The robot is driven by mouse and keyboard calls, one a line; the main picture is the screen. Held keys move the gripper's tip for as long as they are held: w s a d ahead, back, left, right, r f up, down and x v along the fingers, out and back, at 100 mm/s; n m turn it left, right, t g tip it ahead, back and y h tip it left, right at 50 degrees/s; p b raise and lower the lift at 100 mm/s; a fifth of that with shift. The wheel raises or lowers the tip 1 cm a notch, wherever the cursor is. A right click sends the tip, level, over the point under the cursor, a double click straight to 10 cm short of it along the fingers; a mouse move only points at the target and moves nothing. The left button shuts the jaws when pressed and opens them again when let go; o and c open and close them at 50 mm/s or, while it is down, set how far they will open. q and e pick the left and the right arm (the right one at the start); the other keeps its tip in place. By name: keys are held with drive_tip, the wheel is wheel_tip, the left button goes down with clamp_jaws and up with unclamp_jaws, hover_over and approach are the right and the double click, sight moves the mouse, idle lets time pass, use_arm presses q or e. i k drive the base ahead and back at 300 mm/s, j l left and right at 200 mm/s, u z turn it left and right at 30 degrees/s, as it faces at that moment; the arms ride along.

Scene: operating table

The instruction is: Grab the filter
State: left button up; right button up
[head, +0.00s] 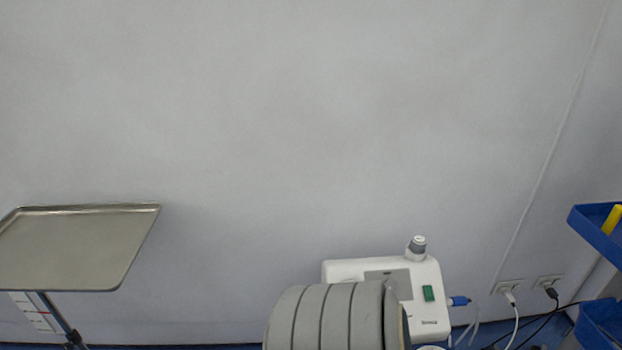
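A white medical device (432,275) with a green switch stands low against the wall, right of the middle. A small white and grey knob-like piece (417,246) sits upright on its top. A blue connector (459,301) sticks out of its right side. I cannot tell for sure which part, if any, is the filter. A large grey ribbed rounded object (325,318) at the bottom edge hides the device's lower left part. Neither of my grippers is in view.
A metal tray (75,279) on a stand is at the left. Blue bins (598,240) are at the right edge, the upper one with something yellow in it. Cables (515,322) run from wall sockets (509,287) at the lower right. The wall above is bare.

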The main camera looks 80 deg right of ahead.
sight(418, 244)
drive_tip(key=k+j+z, duration=0.1)
drive_tip(key=z, duration=0.25)
drive_tip(key=k+j+z, duration=0.1)
drive_tip(key=z, duration=0.25)
drive_tip(key=k+j+z, duration=0.1)
drive_tip(key=z, duration=0.2)
drive_tip(key=k+j, duration=0.05)
drive_tip(key=j, duration=0.05)
